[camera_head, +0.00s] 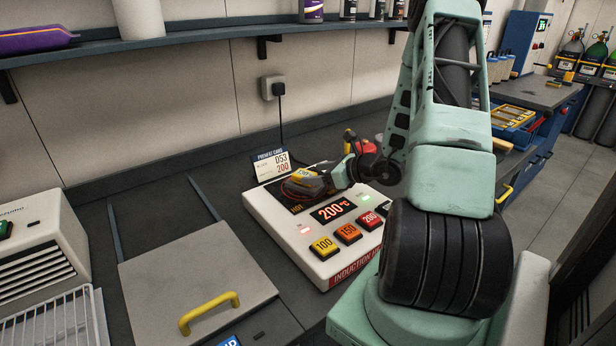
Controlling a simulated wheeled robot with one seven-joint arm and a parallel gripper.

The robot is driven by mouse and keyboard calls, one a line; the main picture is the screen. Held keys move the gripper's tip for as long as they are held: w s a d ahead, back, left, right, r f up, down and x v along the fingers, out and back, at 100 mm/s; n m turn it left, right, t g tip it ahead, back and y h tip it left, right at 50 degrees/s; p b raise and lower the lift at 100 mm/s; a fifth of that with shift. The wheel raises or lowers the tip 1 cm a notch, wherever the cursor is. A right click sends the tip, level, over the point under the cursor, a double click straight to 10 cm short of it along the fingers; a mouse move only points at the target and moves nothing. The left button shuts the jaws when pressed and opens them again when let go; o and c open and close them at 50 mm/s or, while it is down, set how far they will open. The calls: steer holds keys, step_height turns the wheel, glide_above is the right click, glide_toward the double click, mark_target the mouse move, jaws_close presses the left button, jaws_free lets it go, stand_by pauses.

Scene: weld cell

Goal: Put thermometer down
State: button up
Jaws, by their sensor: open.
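The white induction heater (283,232) sits on the dark bench, with a display reading 200 °C and a black plate marked HOT at its back left. My arm reaches down from the upper right, and my gripper (308,184) is open low over that plate. Orange, yellow and dark parts show around the jaws; I cannot tell which belong to a tool or part beneath. A small red and yellow item, possibly the thermometer (350,139), stands behind my wrist, partly hidden by it. It looks apart from the jaws.
A preheat card (271,165) stands behind the heater. A grey lid with a yellow handle (208,312) lies to its left. A white vented unit (40,250) and wire rack (60,322) are farther left. A shelf (200,40) runs above. Bench left of the card is clear.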

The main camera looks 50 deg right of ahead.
steer(key=b+v, duration=0.1)
steer(key=v, duration=0.7)
steer(key=w+a+r+n+g+y, duration=0.15)
steer(key=a+n+g+y, duration=0.3)
steer(key=a+n, duration=0.65)
steer(key=w+a+r+n+g+y, duration=0.15)
steer(key=a+n+g+y, duration=0.3)
steer(key=a, duration=1.15)
steer(key=s+a+r+n+g+h, duration=0.1)
steer(key=s+a+n+h, duration=0.4)
steer(key=n, duration=0.8)
steer(key=s+a+r+n+g+h, duration=0.2)
steer(key=s+a+n+h, duration=0.3)
steer(key=s+a+n, duration=0.5)
steer(key=a+n+g, duration=0.1)
steer(key=a+n, duration=0.2)
steer(key=shift+s+a+r, duration=0.15)
steer(key=shift+s+a, duration=0.1)
steer(key=shift+a, duration=0.15)
steer(key=shift+d, duration=0.15)
stand_by(0.7)
